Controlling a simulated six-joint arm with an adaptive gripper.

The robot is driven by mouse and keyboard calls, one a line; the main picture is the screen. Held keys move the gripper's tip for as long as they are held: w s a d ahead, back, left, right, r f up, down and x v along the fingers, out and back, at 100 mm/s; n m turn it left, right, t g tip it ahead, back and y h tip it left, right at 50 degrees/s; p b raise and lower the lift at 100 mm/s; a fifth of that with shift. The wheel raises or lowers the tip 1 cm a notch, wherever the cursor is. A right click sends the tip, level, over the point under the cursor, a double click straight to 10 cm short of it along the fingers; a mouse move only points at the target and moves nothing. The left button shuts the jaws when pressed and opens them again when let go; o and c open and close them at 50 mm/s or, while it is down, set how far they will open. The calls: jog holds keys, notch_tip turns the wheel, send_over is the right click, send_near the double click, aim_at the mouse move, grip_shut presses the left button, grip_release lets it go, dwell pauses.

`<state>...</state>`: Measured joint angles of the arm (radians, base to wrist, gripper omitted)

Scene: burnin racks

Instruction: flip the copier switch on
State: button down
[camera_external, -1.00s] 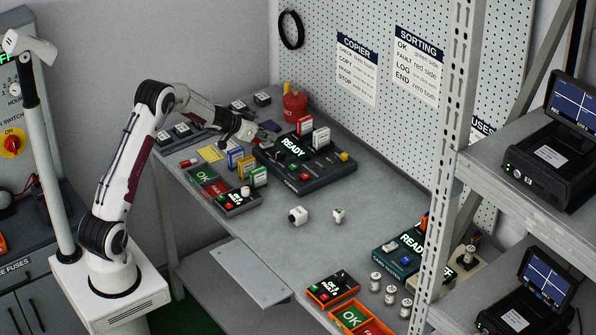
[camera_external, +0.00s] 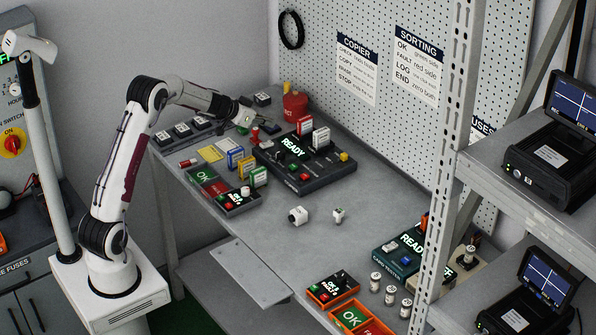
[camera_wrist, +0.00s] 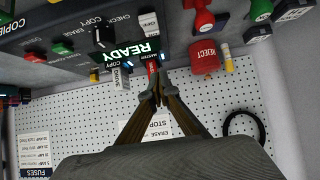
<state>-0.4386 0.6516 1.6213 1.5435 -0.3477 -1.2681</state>
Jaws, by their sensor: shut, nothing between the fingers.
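The copier (camera_external: 318,180) is a dark box on the bench with a lit READY display (camera_external: 293,148); red, green and yellow parts and upright cards stand on it. In the wrist view the copier (camera_wrist: 75,25) fills the upper left, with READY lit and COPY, ERASE and CHECK labels. I cannot clearly tell which part is its switch or how it is set. My gripper (camera_external: 254,131) is above the bench just behind the copier's left end. In the wrist view my gripper (camera_wrist: 157,90) has its fingertips together, empty, apparently close to a red and white card (camera_wrist: 152,68).
A red REJECT can (camera_external: 295,106) stands behind the copier. A dark OK box (camera_external: 232,203) and several coloured cards are in front of it. A pegboard wall (camera_external: 385,120) rises behind.

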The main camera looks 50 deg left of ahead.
jog(key=s+r, duration=0.4)
jog(key=r, duration=0.2)
jog(key=shift+s, duration=0.35)
jog(key=shift+r, duration=0.1)
dwell(0.4)
